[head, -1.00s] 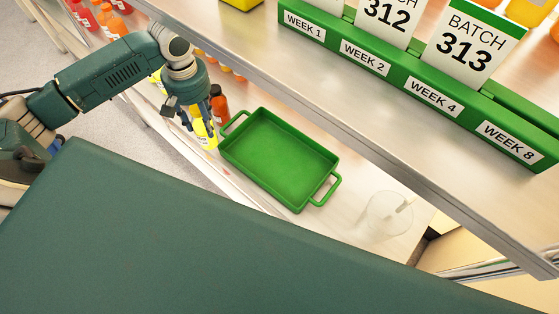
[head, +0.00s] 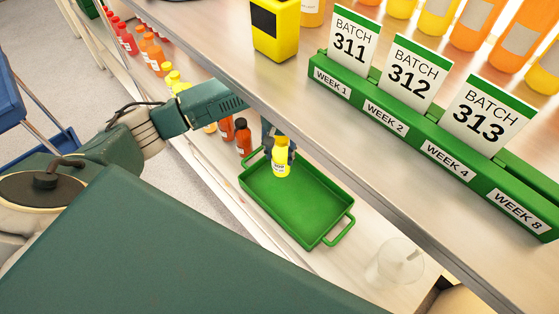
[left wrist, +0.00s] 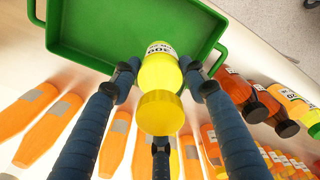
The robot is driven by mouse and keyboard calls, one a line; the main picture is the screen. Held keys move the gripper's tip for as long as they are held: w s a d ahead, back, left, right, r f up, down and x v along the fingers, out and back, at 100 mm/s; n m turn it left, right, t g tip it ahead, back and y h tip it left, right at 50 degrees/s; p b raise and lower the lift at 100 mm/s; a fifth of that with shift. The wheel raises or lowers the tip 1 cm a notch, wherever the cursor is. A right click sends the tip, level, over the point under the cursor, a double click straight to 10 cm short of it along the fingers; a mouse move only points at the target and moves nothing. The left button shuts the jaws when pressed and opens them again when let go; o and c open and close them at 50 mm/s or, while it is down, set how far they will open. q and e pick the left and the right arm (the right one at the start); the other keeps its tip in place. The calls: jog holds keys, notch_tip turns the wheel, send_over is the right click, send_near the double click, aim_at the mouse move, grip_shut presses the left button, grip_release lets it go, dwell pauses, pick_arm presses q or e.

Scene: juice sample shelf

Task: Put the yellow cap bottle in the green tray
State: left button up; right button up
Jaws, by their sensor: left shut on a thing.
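The yellow cap bottle (head: 281,160) is upright in the head view, at the upper left part of the green tray (head: 296,205). My left gripper (head: 277,140) is shut on it from above. In the left wrist view the bottle (left wrist: 158,85) shows its yellow cap towards the camera, between the blue fingers of the gripper (left wrist: 160,80). The green tray (left wrist: 110,22) lies beyond the bottle there. I cannot tell whether the bottle's base touches the tray floor. My right gripper is not in view.
A clear beaker (head: 399,261) stands to the right of the tray. An orange bottle with a dark cap (head: 243,137) stands close to the tray's left end. The upper shelf edge (head: 340,155) runs close above the arm. Orange bottles (left wrist: 48,125) stand near the gripper.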

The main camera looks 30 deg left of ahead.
aim_at(279, 164)
pick_arm(q)
jog(key=shift+s+a+f, duration=0.1)
jog(key=shift+a+f, duration=0.05)
jog(key=shift+f, duration=1.6)
jog(key=shift+a+f, duration=0.1)
jog(key=shift+f, duration=1.6)
jog(key=shift+f, duration=0.1)
jog(key=o, duration=1.4)
notch_tip(279, 164, up, 8)
jog(key=shift+f, duration=0.1)
jog(key=shift+s+a+f, duration=0.1)
jog(key=shift+s, duration=0.05)
